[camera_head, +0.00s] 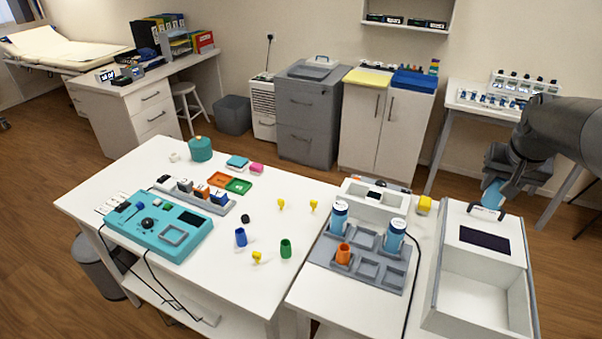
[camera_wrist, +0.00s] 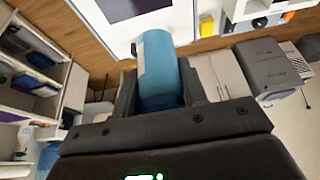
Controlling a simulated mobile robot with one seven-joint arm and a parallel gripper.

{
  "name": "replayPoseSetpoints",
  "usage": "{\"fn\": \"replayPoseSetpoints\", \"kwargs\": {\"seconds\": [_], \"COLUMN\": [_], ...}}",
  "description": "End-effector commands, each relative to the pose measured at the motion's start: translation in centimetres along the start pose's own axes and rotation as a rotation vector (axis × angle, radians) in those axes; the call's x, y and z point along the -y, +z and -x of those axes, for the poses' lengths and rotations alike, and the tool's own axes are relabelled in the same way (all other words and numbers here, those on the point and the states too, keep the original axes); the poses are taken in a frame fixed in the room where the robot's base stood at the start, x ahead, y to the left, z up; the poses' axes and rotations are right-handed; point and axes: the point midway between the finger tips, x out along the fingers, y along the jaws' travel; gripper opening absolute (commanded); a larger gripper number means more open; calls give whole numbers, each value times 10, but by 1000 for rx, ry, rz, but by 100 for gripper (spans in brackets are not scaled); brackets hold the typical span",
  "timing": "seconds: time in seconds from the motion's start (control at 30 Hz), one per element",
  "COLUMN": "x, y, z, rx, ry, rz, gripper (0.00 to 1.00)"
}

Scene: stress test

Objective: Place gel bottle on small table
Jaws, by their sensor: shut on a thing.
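My gripper (camera_head: 498,178) is at the right of the head view, above the back of a white open-topped box. It is shut on a blue bottle (camera_head: 492,194), whose lower end shows below the fingers. In the wrist view the blue bottle (camera_wrist: 158,62), with a pale label, sits between the two dark fingers. Two similar blue bottles, one (camera_head: 339,214) at the left and one (camera_head: 395,238) at the right, stand in a grey rack (camera_head: 367,287). The rack is on a white table (camera_head: 333,308). Which table is the small one I cannot tell.
An orange cup (camera_head: 343,254) sits in the rack. The white box (camera_head: 485,292) with a dark panel stands right of it. A larger white table (camera_head: 175,263) at left holds a teal device (camera_head: 160,226) and small coloured items. A narrow table (camera_head: 437,155) stands behind.

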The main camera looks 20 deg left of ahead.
Motion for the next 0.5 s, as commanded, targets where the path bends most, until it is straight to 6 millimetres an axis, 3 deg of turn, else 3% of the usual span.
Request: {"fn": "replayPoseSetpoints", "kwargs": {"seconds": [0.07, 0.27, 0.37, 0.5], "x": [0, 36, 62, 113], "y": [-7, -22, -30, -44], "z": [15, 11, 9, 7], "rx": [-3, 4, 6, 7], "ry": [0, -11, -19, -35], "rz": [0, 40, 65, 113], "gripper": [14, 14, 14, 14]}}
